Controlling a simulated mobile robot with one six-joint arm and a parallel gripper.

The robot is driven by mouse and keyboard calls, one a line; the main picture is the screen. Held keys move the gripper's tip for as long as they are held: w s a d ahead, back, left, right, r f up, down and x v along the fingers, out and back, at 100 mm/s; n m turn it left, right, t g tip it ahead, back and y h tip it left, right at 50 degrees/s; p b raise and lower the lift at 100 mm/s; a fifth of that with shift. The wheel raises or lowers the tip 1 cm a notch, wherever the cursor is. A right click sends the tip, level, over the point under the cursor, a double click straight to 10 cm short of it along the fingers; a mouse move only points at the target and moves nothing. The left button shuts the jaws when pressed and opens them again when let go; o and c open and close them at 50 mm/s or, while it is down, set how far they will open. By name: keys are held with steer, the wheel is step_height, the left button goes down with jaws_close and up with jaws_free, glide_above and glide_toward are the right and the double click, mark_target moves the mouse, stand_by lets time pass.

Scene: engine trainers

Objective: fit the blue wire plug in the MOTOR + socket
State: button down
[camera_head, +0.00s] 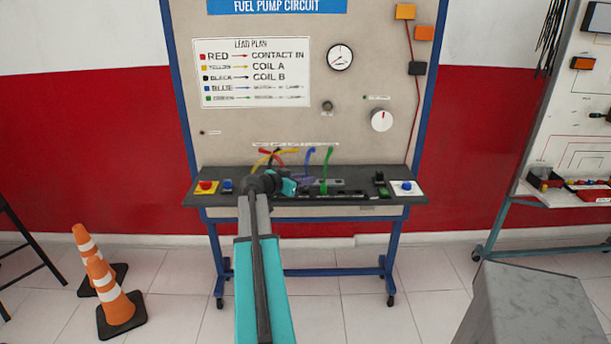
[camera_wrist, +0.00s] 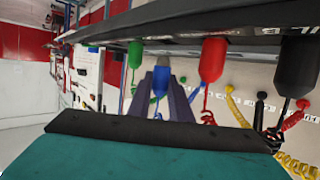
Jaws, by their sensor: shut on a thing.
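The blue wire plug (camera_wrist: 160,79) is between the two fingers of my gripper (camera_wrist: 161,97) in the wrist view, and my gripper is shut on it. In the head view my gripper (camera_head: 304,182) is low over the dark shelf, beside the blue wire (camera_head: 309,158), and its fingertips are hard to make out. The blue wire arches up from there towards the panel. The MOTOR + socket cannot be told apart; the socket labels are too small to read.
The green plug (camera_wrist: 135,60), red plug (camera_wrist: 213,58) and black plug (camera_wrist: 297,66) stand close on both sides of the blue one. Coiled yellow wire (camera_wrist: 240,118) hangs nearby. The shelf (camera_head: 225,199) carries a blue button (camera_head: 406,186).

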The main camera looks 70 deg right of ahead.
steer(key=shift+f+b, duration=0.6)
steer(key=shift+b, duration=0.2)
steer(key=shift+f, duration=0.1)
steer(key=shift+b, duration=0.95)
stand_by(0.4)
steer(key=shift+f+b, duration=0.8)
steer(key=shift+b, duration=0.25)
stand_by(1.3)
steer(key=c, duration=1.8)
jaws_free()
steer(key=shift+c, duration=0.2)
steer(key=shift+w+a, duration=0.1)
steer(key=shift+a, duration=0.05)
steer(key=shift+r+b+v, duration=0.25)
steer(key=shift+b+v, duration=0.05)
steer(key=shift+v, duration=0.8)
steer(key=shift+r+b+v, duration=0.2)
steer(key=shift+b+v, duration=0.1)
steer(key=shift+v, duration=0.85)
